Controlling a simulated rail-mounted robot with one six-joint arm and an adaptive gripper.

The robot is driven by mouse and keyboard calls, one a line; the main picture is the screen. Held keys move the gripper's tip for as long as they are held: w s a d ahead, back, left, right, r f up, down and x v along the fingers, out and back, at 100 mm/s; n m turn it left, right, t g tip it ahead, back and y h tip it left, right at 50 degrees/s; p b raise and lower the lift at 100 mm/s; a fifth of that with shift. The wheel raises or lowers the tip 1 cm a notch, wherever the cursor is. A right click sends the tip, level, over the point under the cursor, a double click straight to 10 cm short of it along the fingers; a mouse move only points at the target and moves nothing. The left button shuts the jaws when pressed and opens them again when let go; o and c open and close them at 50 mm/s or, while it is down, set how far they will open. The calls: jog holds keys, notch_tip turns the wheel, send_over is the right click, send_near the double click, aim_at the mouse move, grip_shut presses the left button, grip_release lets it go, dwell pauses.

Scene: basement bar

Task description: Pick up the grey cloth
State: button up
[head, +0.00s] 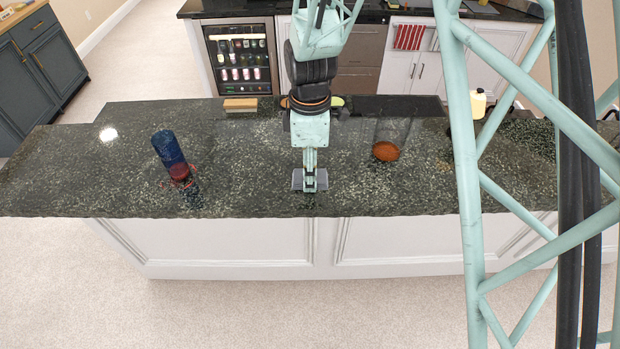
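The grey cloth (297,180) appears as a small grey patch on the dark speckled counter (250,190), near its front edge, showing on both sides of my gripper. My gripper (309,186) points down right at the cloth and hides its middle. I cannot tell whether the fingers are open or shut, or whether they touch the cloth.
A blue cylinder with a red base (169,150) stands to the left on the counter. An orange-brown bowl (386,151) sits to the right. A tan block (240,105) lies at the back, and a pale yellow bottle (478,104) stands at the back right.

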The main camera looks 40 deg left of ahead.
jog(key=shift+c, duration=0.9)
jog(key=shift+r, duration=0.1)
jog(key=shift+r+b, duration=0.35)
jog(key=shift+r, duration=1.4)
jog(key=shift+s+d+f, duration=0.1)
jog(key=shift+s+d, duration=0.15)
jog(key=shift+d, duration=0.05)
jog(key=s+d+r+b, duration=0.1)
jog(key=s+d+b, duration=0.1)
jog(key=s+d, duration=0.7)
jog(key=shift+s+d+r, duration=0.4)
jog(key=shift+d, duration=0.85)
